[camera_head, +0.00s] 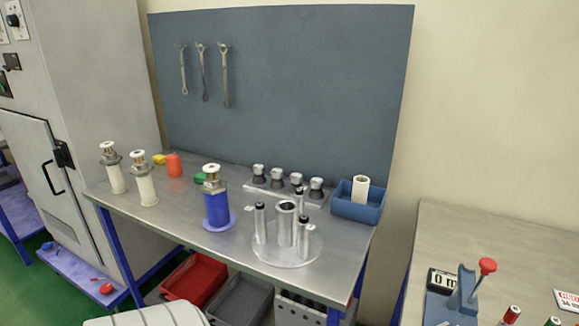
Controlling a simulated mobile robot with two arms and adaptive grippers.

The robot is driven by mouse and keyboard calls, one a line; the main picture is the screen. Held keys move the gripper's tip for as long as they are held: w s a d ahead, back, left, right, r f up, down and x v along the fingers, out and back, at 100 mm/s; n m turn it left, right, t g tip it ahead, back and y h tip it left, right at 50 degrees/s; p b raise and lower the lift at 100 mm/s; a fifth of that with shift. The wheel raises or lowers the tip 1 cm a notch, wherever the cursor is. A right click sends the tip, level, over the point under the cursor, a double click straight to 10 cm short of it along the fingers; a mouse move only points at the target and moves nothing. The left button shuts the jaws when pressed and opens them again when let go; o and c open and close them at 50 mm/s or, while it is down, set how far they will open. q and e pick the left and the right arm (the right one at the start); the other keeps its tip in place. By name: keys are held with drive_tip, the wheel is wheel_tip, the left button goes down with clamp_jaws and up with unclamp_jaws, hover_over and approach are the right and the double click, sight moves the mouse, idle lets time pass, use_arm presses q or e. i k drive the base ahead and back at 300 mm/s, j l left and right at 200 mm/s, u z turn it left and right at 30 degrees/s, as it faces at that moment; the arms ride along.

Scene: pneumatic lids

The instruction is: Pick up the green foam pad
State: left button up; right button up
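A small green object (199,179), which looks like the green foam pad, lies on the metal workbench (184,222) toward its back edge. It sits just behind and left of the blue cylinder (217,209), which may hide part of it. Neither of my grippers is in view, and nothing is holding the green object.
Two cream cylinders (146,190) with metal tops stand at the left. A round fixture (287,250) with upright posts and a blue bin (344,205) fill the right side.

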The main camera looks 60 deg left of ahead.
sight(199, 179)
drive_tip(key=u, duration=2.35)
drive_tip(key=j+z, duration=0.1)
drive_tip(key=z, duration=0.6)
drive_tip(key=i+j+z, duration=0.2)
drive_tip(key=j+z, duration=0.2)
drive_tip(key=j, duration=0.25)
drive_tip(key=i+j+z, duration=0.15)
drive_tip(key=j+z, duration=0.25)
drive_tip(key=j, duration=0.3)
drive_tip(key=j+z, duration=0.4)
drive_tip(key=j, duration=0.3)
